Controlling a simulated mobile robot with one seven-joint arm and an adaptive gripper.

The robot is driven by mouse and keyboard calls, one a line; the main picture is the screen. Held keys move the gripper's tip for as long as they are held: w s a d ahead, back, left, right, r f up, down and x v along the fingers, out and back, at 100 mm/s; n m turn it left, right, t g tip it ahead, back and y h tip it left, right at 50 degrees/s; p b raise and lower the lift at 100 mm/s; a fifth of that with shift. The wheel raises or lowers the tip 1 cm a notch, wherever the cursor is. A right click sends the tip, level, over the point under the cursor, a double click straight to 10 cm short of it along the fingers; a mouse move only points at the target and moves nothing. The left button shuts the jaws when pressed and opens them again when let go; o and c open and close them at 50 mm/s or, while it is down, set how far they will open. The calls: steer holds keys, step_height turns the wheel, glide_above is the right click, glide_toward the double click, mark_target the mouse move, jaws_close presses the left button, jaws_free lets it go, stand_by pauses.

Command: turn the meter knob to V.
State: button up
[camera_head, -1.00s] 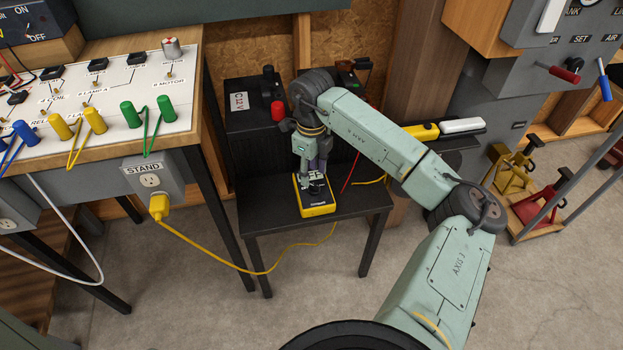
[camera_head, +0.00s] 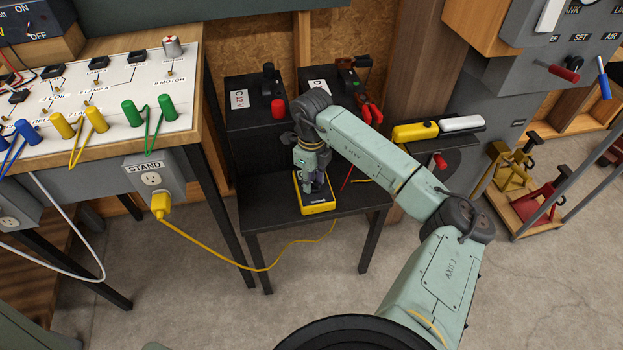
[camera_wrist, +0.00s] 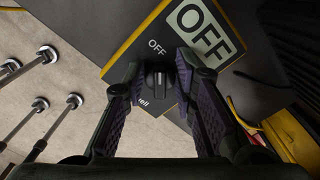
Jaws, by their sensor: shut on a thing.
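The meter (camera_head: 318,208) is yellow and black and lies on the black stand under my gripper (camera_head: 314,184). In the wrist view the meter (camera_wrist: 136,50) shows a display (camera_wrist: 204,34) reading OFF and a smaller OFF label above the knob. The small black knob (camera_wrist: 158,77) has a light bar on it and sits between my two fingertips. My gripper (camera_wrist: 157,84) is shut on the knob, with one finger on each side. No V label is visible in the wrist view; part of the meter face is hidden by the fingers.
The black stand (camera_head: 262,216) carries black boxes (camera_head: 252,118) behind the meter. A yellow cord (camera_head: 255,271) runs from the outlet box (camera_head: 154,178) at left. A yellow item (camera_head: 415,132) lies on a side shelf at right. The floor in front is clear.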

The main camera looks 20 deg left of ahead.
jaws_close()
steer(key=shift+m+b, duration=0.3)
steer(key=shift+m, duration=0.1)
steer(key=m, duration=0.1)
steer(key=m+b, duration=0.2)
steer(key=shift+w+d+f+m, duration=0.1)
steer(key=shift+w+m, duration=0.15)
steer(key=shift+m, duration=0.05)
steer(key=shift+w+d+m+b, duration=0.1)
steer(key=shift+m+b, duration=0.75)
steer(key=shift+m, duration=1.35)
steer(key=o, duration=0.6)
jaws_free()
steer(key=shift+c, duration=0.2)
steer(key=shift+r, duration=0.2)
